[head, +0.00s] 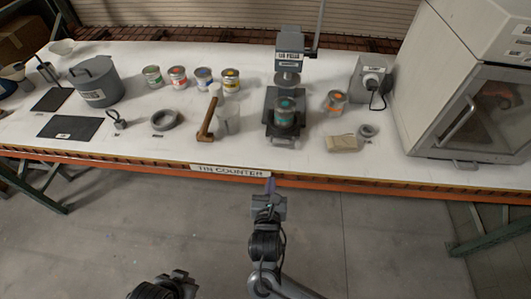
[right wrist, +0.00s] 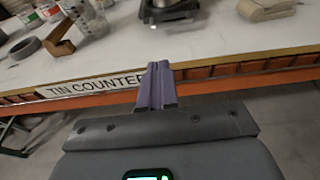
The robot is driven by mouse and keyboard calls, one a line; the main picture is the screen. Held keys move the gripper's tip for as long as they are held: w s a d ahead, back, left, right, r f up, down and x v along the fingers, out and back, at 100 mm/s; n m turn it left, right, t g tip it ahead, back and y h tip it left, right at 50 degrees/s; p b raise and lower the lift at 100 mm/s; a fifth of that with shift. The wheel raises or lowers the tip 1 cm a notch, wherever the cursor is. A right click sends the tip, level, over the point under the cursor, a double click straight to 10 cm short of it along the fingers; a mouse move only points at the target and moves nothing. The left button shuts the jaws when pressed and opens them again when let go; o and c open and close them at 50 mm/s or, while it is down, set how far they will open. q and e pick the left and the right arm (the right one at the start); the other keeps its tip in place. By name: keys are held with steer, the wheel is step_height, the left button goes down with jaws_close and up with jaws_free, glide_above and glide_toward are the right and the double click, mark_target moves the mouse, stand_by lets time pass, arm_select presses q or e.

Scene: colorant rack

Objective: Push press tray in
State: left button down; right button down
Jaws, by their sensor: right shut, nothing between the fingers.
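The lid press (head: 289,62) stands at the back of the white counter. Its dark press tray (head: 284,131) sticks out toward the front, with a teal-topped tin (head: 286,110) standing on it under the press head. The tray's front edge also shows at the top of the right wrist view (right wrist: 168,14). My right gripper (head: 269,186) is shut and empty, in front of the counter edge, short of the tray and apart from it. Its purple fingers (right wrist: 157,72) are together. My left gripper (head: 178,278) is low at the bottom of the head view; its jaws are unclear.
A wooden-handled mallet (head: 207,120) and a clear cup (head: 228,122) stand left of the tray. A beige block (head: 341,143), a grey ring (head: 368,130) and an orange-marked tin (head: 335,101) are to its right. The orange counter edge (head: 330,184) lies before my right gripper.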

steer(key=b, duration=0.4)
glide_toward(274, 145)
steer(key=x, duration=0.5)
steer(key=shift+a+f, duration=0.1)
steer(key=shift+f, duration=0.15)
steer(key=shift+b+x, duration=0.35)
steer(key=shift+x, duration=0.5)
steer(key=shift+r, duration=0.1)
